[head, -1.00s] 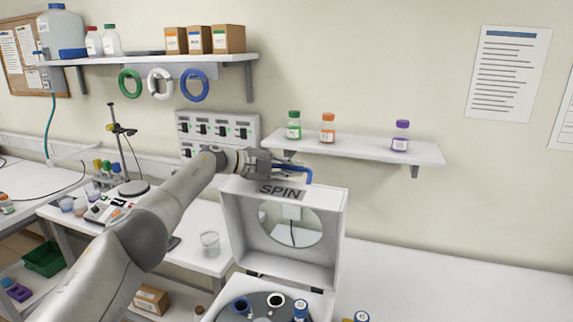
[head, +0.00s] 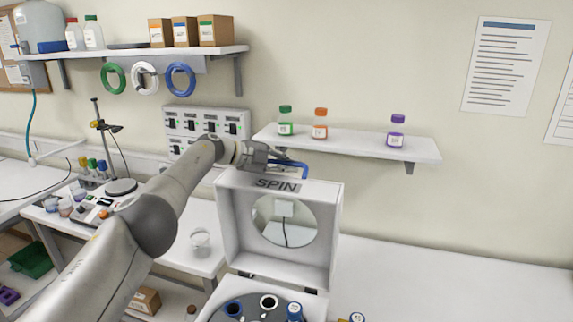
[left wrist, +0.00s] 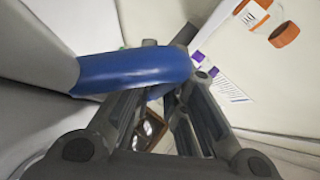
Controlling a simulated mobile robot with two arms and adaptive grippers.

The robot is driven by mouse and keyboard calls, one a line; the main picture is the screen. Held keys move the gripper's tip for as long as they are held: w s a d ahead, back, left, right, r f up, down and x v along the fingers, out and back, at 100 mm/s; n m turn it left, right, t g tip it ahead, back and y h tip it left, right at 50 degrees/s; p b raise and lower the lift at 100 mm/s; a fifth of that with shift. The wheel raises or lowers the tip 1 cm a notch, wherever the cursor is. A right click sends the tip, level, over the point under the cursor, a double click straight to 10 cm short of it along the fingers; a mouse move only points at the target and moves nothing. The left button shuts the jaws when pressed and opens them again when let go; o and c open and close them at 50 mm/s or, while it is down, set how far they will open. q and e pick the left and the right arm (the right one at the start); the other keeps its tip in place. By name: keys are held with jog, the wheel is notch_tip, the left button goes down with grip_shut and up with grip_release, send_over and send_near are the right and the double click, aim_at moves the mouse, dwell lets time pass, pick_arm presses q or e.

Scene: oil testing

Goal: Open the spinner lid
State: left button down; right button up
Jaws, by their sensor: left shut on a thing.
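The spinner lid (head: 320,215) is a white box-shaped cover marked "SPIN", with a round window. It stands raised, upright, at the back edge of the spinner. Below it, the spinner's grey rotor (head: 258,310) is exposed, with several vials in it. The lid's blue handle (head: 292,167) is at the top and shows large in the left wrist view (left wrist: 135,69). My left gripper (head: 272,158) is at the handle, with its fingers shut on it. The fingers partly hide the handle in the head view. My right gripper is not in view.
A wall shelf (head: 400,146) with green-, orange- and purple-capped bottles is just behind and above the lid. A glass beaker (head: 200,240) stands on the bench to the left. The white bench (head: 440,285) to the right is mostly clear.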

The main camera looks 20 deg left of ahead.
pick_arm(q)
jog(key=c, duration=1.8)
grip_release()
jog(key=shift+o, duration=0.3)
jog(key=shift+s+a, duration=0.1)
jog(key=shift+a, duration=0.05)
jog(key=shift+v, duration=0.95)
notch_tip(320, 180, up, 4)
send_over(249, 178)
jog(key=shift+s+f, duration=0.1)
jog(key=shift+s, duration=0.05)
